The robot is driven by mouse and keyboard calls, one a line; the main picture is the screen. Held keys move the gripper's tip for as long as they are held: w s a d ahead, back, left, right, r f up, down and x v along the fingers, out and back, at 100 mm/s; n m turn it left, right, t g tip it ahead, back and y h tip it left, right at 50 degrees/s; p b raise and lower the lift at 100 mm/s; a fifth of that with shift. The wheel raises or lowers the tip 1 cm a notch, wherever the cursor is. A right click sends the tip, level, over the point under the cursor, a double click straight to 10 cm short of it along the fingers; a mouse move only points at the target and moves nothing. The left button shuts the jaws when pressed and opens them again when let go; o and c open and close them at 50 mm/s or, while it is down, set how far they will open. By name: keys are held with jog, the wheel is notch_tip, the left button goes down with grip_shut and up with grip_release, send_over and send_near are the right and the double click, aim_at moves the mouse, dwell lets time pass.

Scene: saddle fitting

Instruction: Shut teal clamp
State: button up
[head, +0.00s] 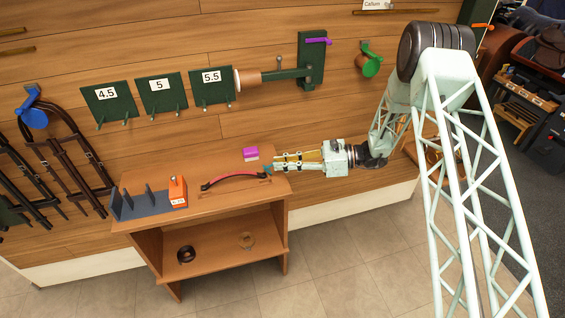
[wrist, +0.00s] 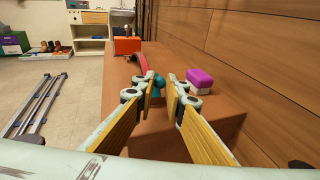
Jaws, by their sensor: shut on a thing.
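The teal clamp (head: 268,168) is a small teal piece at the right end of a curved red-and-black strip (head: 233,178) on the wooden bench top. In the wrist view the teal clamp (wrist: 158,82) shows between my fingertips, at the near end of the red strip (wrist: 143,62). My gripper (head: 274,164) reaches in from the right, low over the bench. In the wrist view my gripper (wrist: 163,88) has its fingertips close together on the teal clamp. The fingers partly hide the clamp, so I cannot tell whether its lever is closed.
A purple block (head: 250,153) lies beside my fingers, near the wall. An orange box (head: 177,192) and a grey slotted rack (head: 140,206) stand at the bench's left end. Green numbered plates (head: 160,97) and a green bracket (head: 312,62) with a purple lever are on the wall.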

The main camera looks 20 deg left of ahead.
aim_at(265, 167)
jog(key=h, duration=0.1)
jog(key=a+r+t+h+p, duration=0.1)
jog(key=s+n+h, duration=0.1)
jog(key=h, duration=0.1)
jog(key=shift+a+r+t+p, duration=0.25)
jog(key=shift+a+t+p, duration=0.05)
jog(key=shift+a+p, duration=0.1)
jog(key=t+h, duration=0.1)
jog(key=h, duration=0.1)
jog(key=s+a+n+h, duration=0.1)
jog(key=shift+s+a+r+t+h, duration=0.1)
jog(key=shift+a+t+h, duration=0.2)
jog(key=shift+t+h, duration=0.1)
jog(key=shift+s+a+t+h, duration=0.2)
jog(key=shift+a+t+h, duration=0.15)
jog(key=shift+h, duration=0.35)
jog(key=o, duration=0.8)
jog(key=shift+s+a+f, duration=0.1)
jog(key=shift+f, duration=0.1)
jog(key=shift+o, duration=0.2)
jog(key=shift+r, duration=0.15)
